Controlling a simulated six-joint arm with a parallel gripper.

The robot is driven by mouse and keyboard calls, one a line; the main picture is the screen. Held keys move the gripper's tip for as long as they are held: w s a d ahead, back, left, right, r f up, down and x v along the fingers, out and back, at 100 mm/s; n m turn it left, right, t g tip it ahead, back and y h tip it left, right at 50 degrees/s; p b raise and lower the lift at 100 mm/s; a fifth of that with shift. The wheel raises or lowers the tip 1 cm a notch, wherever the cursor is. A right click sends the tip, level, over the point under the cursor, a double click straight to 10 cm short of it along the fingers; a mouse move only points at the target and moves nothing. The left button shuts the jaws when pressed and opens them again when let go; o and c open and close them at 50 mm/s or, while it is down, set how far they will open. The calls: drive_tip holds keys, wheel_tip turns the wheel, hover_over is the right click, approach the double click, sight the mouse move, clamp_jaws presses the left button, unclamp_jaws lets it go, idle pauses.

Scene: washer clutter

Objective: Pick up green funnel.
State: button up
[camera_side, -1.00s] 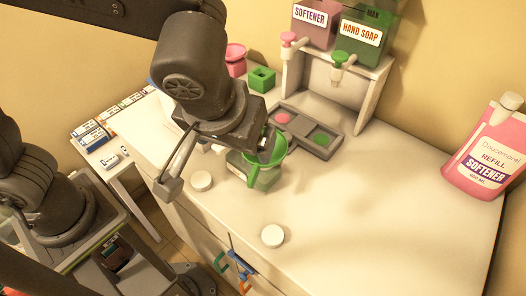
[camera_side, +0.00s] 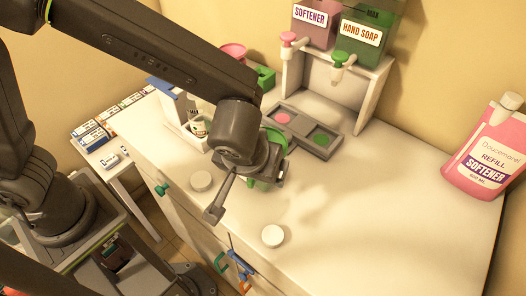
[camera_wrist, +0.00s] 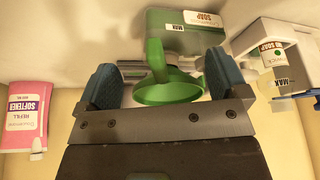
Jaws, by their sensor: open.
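The green funnel (camera_wrist: 167,94) shows in the wrist view between the two blue finger pads of my gripper (camera_wrist: 163,76). The fingers are open and apart, with a gap on each side of the funnel. A translucent green soap container (camera_wrist: 184,42) with a white label is at the funnel, its lower part overlapping it in the picture. In the side view my gripper (camera_side: 248,184) is over the countertop around the funnel. Only part of the green funnel rim (camera_side: 277,138) shows there. My wrist hides most of the funnel and container.
A grey tray (camera_side: 335,140) with pink and green spots lies behind the funnel. A white dispenser stand (camera_side: 376,88) is behind it. A pink softener refill (camera_side: 486,150) stands at right.

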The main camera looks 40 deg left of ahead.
drive_tip(key=shift+x, duration=1.35)
drive_tip(key=shift+c, duration=0.3)
clamp_jaws()
